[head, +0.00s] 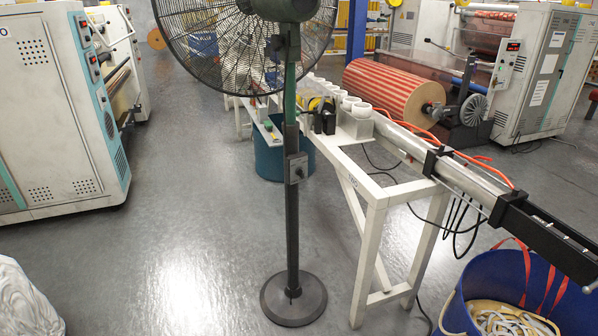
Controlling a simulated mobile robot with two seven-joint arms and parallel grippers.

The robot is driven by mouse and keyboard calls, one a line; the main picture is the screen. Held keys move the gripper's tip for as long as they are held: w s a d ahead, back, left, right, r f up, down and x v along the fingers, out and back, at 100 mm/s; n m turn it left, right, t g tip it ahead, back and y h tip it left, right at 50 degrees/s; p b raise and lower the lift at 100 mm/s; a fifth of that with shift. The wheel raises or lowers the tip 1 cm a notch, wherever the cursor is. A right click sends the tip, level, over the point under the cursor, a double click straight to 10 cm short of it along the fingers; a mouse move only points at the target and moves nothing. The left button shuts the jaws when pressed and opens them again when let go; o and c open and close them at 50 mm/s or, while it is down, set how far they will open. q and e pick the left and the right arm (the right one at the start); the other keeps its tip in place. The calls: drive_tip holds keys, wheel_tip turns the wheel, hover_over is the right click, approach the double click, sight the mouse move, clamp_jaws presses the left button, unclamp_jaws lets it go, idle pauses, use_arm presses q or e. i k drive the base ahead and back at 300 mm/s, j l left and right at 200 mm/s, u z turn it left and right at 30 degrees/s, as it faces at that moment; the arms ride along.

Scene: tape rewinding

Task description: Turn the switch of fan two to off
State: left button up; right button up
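A pedestal fan (292,225) stands upright in the middle of the head view, on a round dark base (293,299). Its caged head is cut off by the top edge. A small grey switch box (296,168) with a dark knob is mounted on its pole. The knob is too small to tell its setting. No label shows which fan this is. Neither of my grippers is in view.
A white bench frame (372,215) with a long metal rail stands just right of the fan. A blue tub (450,305) with rope is at lower right. A white machine (60,110) stands at left. The grey floor (190,220) left of the fan is clear.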

sight(300, 171)
drive_tip(key=i+j, duration=1.3)
drive_tip(key=i, duration=0.15)
